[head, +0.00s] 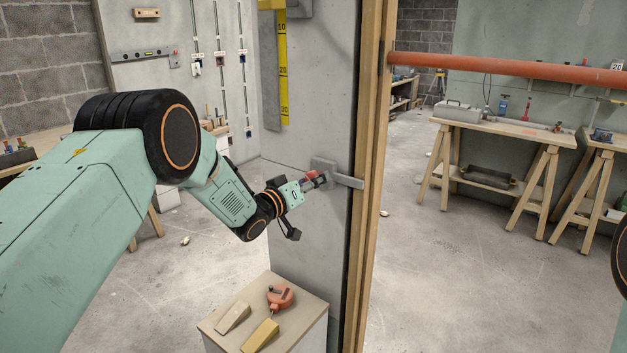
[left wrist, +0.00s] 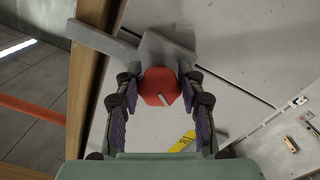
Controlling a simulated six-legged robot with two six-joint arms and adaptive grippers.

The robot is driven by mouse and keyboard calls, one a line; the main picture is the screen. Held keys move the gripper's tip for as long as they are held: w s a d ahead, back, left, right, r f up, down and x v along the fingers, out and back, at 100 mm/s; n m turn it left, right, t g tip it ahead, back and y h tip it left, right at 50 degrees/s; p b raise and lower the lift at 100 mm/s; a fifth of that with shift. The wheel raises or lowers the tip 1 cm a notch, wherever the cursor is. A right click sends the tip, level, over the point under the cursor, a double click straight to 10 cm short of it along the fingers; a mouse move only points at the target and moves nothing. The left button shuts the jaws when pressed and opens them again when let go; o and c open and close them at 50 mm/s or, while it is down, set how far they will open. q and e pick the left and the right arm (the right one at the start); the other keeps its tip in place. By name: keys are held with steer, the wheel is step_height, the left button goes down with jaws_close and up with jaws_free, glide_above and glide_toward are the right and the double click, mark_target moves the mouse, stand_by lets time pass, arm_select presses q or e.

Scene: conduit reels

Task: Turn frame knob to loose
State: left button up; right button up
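The red frame knob (left wrist: 158,86) sits on a grey bracket (left wrist: 162,50) fixed to the grey panel at the wooden post. A short pale pointer on the knob points down and to the right in the left wrist view. My left gripper (left wrist: 161,80) has one finger on each side of the knob, with both fingertips against its sides. In the head view my left gripper (head: 316,181) reaches the bracket (head: 327,168) from the left, and the knob is mostly hidden by the fingers. My right gripper is out of view.
A low box (head: 303,326) below holds an orange-red reel-like tool (head: 280,297) and two wedges. A yellow rule (head: 283,70) hangs on the panel above. An orange pipe (head: 510,70) crosses beyond the post, above a workbench (head: 500,127). The floor behind is mostly clear.

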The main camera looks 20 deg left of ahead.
arm_select(q)
steer(key=o, duration=0.4)
steer(key=shift+r, duration=0.1)
steer(key=v, duration=1.2)
stand_by(0.3)
